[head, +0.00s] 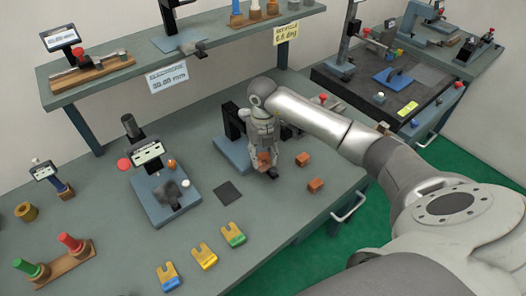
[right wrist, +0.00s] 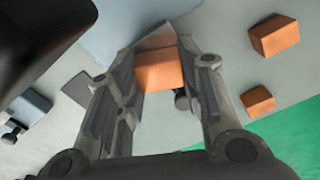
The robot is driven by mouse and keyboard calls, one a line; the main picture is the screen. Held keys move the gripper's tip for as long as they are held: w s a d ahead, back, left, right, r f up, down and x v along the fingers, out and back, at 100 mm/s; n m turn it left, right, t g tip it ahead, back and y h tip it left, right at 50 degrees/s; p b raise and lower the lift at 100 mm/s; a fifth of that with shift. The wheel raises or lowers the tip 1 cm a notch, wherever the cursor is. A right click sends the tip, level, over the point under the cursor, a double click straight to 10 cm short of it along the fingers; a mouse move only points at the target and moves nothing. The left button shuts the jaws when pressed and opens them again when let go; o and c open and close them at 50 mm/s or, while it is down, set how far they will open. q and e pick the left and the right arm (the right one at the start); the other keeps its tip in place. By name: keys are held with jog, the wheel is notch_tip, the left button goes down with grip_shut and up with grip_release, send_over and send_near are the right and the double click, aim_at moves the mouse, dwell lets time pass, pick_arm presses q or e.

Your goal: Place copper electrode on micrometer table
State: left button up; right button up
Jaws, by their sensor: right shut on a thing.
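My right gripper (head: 266,170) points down over the bench and is shut on a copper-coloured block (head: 264,158). In the right wrist view the block (right wrist: 157,72) sits between the two fingers (right wrist: 160,90). Two more copper-coloured blocks, a farther one (head: 302,159) and a nearer one (head: 316,185), lie to the right of the gripper. A blue-based stand with a black column (head: 232,120) is just behind my gripper, partly hidden by it. A blue-based device with a display (head: 155,200) stands to the left. I cannot tell which is the micrometer table. My left gripper is not in view.
A dark square pad (head: 228,193) lies left of my gripper. Blue, yellow and green-ended forked pieces (head: 204,256) lie near the front edge. A raised shelf (head: 215,48) runs along the back. Bare bench lies around the loose blocks.

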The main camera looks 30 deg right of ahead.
aim_at(263, 156)
jog(key=shift+f, duration=0.1)
jog(key=o, duration=1.2)
jog(key=shift+o, duration=0.2)
jog(key=shift+r, duration=0.5)
notch_tip(263, 156, up, 11)
jog(key=b, duration=0.3)
jog(key=shift+r, duration=0.2)
